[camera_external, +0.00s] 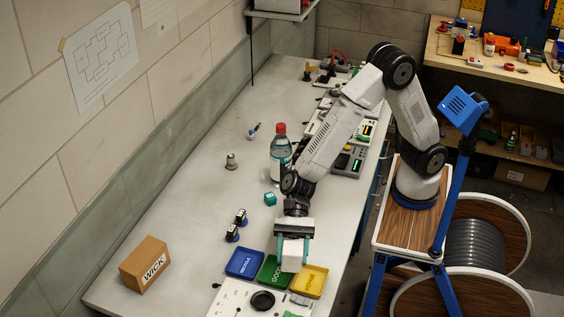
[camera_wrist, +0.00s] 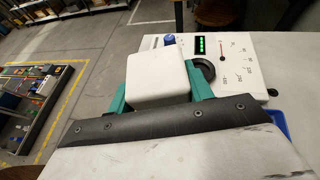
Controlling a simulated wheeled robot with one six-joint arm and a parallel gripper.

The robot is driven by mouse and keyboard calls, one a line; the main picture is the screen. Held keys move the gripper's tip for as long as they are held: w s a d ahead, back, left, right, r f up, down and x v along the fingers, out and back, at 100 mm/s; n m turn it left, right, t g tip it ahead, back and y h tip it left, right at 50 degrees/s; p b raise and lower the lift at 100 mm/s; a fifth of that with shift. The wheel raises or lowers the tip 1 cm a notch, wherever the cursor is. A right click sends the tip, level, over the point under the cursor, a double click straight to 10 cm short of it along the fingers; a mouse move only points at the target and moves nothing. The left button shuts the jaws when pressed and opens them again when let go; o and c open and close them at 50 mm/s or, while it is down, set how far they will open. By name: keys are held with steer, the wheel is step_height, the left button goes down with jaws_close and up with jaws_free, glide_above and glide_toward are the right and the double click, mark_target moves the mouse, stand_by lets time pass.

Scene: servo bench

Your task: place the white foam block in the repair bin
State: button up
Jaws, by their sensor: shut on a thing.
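My gripper (camera_external: 293,248) points down with its teal fingers shut on the white foam block (camera_external: 292,261). The block also shows between the fingers in the wrist view (camera_wrist: 157,76). In the external view the block overlaps the border between the green bin (camera_external: 268,277) and the yellow bin (camera_external: 318,284), and appears held above them. A blue bin (camera_external: 244,263) stands to the left of the green one. The green label seems to read GOOD. The other labels are too small to read surely, so I cannot tell which is the repair bin by its writing.
A white panel (camera_external: 232,300) with a dark round part lies in front of the bins. A bottle with a red cap (camera_external: 280,155) stands behind my wrist. A teal cube (camera_external: 270,199), small dark parts and a WICK box (camera_external: 146,265) are to the left. The bench's middle left is mostly clear.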

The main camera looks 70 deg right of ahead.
steer(key=s+f, duration=0.1)
steer(key=s+d+f+g, duration=0.1)
steer(key=s, duration=0.1)
steer(key=s+d+f+n+g, duration=0.1)
steer(key=f, duration=0.1)
steer(key=shift+s+d+h, duration=0.2)
steer(key=shift+s+h, duration=0.2)
glide_above(310, 283)
steer(key=shift+f, duration=2.25)
steer(key=shift+f, duration=0.1)
steer(key=o, duration=1)
steer(key=shift+c, duration=0.2)
steer(key=shift+w+d+r, duration=0.15)
steer(key=shift+d+r, duration=0.05)
steer(key=v, duration=1.1)
steer(key=shift+d, duration=0.3)
